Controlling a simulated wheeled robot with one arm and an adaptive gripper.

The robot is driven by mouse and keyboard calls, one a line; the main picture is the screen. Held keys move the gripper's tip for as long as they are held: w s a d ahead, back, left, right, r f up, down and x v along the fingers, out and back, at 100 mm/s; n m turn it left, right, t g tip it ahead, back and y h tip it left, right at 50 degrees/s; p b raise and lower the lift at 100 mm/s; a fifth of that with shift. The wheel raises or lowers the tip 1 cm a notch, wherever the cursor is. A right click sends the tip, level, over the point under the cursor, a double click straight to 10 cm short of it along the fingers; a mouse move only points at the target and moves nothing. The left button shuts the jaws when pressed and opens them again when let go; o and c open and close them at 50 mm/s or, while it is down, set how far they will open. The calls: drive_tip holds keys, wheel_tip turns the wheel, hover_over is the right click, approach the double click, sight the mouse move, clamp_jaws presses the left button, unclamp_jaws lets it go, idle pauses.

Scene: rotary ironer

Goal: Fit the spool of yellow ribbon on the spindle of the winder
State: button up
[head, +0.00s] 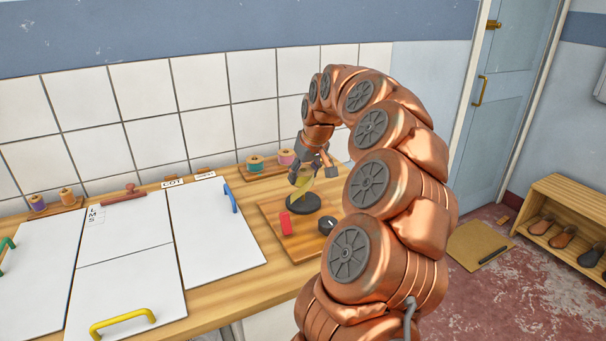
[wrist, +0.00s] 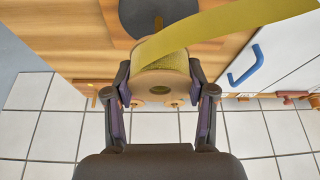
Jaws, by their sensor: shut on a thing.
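My gripper (head: 312,176) is shut on the spool of yellow ribbon (wrist: 160,80). In the wrist view the spool sits between both fingertips with the hole in its pale flange facing the camera, and a loose yellow ribbon tail (wrist: 225,25) runs off to the upper right. In the head view the fingers mostly hide the spool; some yellow ribbon (head: 303,185) shows below them. The winder's dark round disc (head: 303,204) lies just beneath, and it also shows at the top of the wrist view (wrist: 150,8).
The winder's wooden board (head: 272,208) carries a red part (head: 286,222) and a black knob (head: 327,225). Teal (head: 255,164) and pink (head: 286,157) spools stand on a rack behind. White panels with a blue handle (head: 230,198) and a yellow handle (head: 122,322) lie left.

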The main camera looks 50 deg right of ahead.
sight(304, 185)
drive_tip(key=shift+f+b, duration=1.45)
drive_tip(key=shift+f, duration=0.5)
idle(0.6)
drive_tip(key=o, duration=1.2)
drive_tip(key=o, duration=0.3)
drive_tip(key=shift+r, duration=0.1)
drive_tip(key=shift+r+p, duration=1.7)
drive_tip(key=shift+r, duration=2.85)
